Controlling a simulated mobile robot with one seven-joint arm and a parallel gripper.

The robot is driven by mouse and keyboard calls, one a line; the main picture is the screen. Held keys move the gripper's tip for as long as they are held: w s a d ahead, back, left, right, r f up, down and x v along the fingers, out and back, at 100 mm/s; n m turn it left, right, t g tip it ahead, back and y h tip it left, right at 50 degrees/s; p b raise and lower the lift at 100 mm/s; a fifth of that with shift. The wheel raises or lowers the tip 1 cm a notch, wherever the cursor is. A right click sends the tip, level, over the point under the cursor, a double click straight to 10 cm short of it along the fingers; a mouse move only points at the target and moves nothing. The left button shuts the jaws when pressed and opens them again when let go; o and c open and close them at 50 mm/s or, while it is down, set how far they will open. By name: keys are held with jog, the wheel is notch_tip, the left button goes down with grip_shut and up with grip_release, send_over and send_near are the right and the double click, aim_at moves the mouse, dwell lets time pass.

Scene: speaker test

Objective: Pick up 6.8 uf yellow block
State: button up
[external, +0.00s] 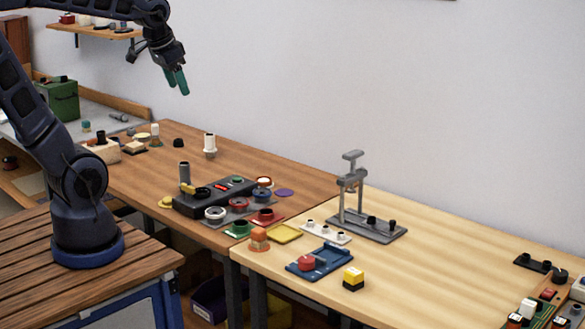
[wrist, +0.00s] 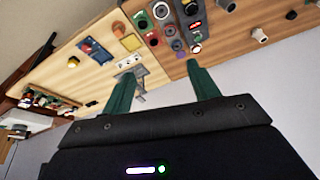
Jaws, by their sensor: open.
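A small yellow block (external: 353,278) with a dark lower part sits on the light wooden table, right of a blue tray. In the wrist view a small yellow block (wrist: 73,61) lies beside the blue tray at upper left. No 6.8 uf marking is readable on it. My gripper (external: 178,82) is high in the air near the back wall, far to the upper left of the block. In the wrist view the two green fingers (wrist: 160,69) are spread apart with nothing between them.
The blue tray (external: 320,262) holds a red part. A grey stand (external: 368,226) rises behind it. A yellow plate (external: 284,234) and an orange part (external: 259,239) lie to the left. A dark panel (external: 215,195) with several round parts occupies the brown table.

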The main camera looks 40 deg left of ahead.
jog(key=w+d+f+m+g, duration=0.1)
jog(key=w+d+f+m, duration=0.25)
jog(key=w+d, duration=0.55)
jog(key=m+g+h, duration=0.1)
jog(key=m+g, duration=0.2)
jog(key=m, duration=1)
send_near(354, 271)
jog(key=a, duration=0.1)
jog(key=shift+d+f+h, duration=0.1)
jog(key=shift+d+h, duration=0.1)
jog(key=shift+h, duration=0.1)
jog(key=f, duration=0.3)
jog(key=d+f, duration=0.1)
jog(key=f, duration=0.6)
jog(key=shift+w+d+f, duration=0.15)
jog(key=shift+d+f, duration=0.05)
jog(key=shift+d, duration=0.1)
jog(key=c, duration=1.1)
